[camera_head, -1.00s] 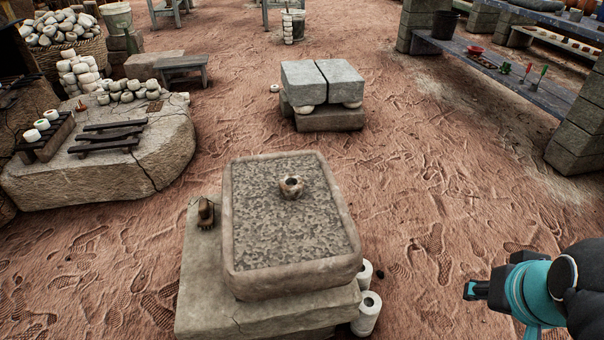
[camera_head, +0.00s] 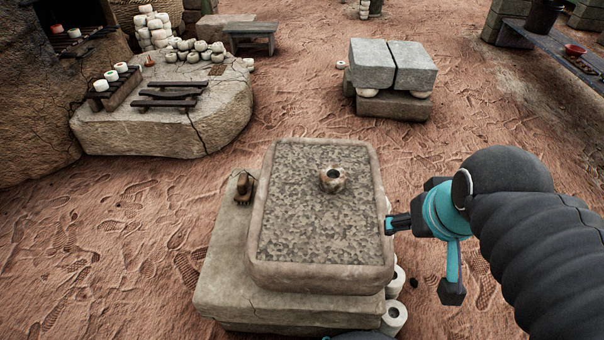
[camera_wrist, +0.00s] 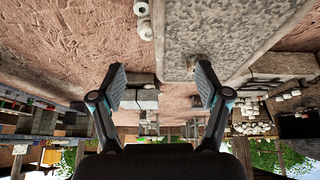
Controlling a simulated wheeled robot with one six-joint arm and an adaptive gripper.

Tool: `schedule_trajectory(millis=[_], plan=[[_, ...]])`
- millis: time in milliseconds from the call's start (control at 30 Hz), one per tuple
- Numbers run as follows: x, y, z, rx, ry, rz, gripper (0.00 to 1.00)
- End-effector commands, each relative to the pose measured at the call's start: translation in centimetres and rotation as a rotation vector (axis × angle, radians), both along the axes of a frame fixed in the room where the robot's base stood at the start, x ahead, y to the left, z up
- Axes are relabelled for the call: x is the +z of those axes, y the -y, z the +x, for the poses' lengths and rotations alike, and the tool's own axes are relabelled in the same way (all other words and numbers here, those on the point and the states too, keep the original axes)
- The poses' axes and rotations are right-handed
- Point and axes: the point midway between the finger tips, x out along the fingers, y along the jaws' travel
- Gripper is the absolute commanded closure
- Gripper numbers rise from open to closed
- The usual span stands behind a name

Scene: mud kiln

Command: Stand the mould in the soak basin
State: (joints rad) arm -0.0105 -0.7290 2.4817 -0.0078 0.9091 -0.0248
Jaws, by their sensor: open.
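The soak basin appears to be the rectangular stone trough (camera_head: 320,278) with a speckled grey surface, set on a stone slab. A small round brown piece with a hole in its top (camera_head: 333,180) stands upright on that surface; it may be the mould. A dark brown upright piece (camera_head: 244,187) stands on the slab left of the basin; I cannot tell which of the two is the mould. My gripper (camera_head: 422,257) is open and empty at the basin's right side. In the wrist view, its fingers (camera_wrist: 160,82) are spread, with the speckled surface (camera_wrist: 215,30) beyond.
White hollow cylinders (camera_head: 394,318) stand against the slab's right side. A low stone platform (camera_head: 150,135) with dark slats lies at left. A bench (camera_head: 560,50) is at far right. Open sand lies between.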

Motion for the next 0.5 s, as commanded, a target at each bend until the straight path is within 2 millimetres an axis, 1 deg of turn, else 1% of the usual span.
schedule_trajectory(millis=[33, 67, 167, 333, 500], plan=[[0.2, -0.2, 0.6, 0.034, -0.017, -0.019, 0.03], [0.4, -0.2, 1.0, 0.056, -0.028, -0.034, 0.00], [1.2, -0.7, 3.0, 0.179, -0.078, -0.102, 0.00], [2.1, -2.5, 7.4, 0.460, -0.182, -0.248, 0.00], [2.2, -5.0, 12.1, 0.743, -0.285, -0.388, 0.00]])
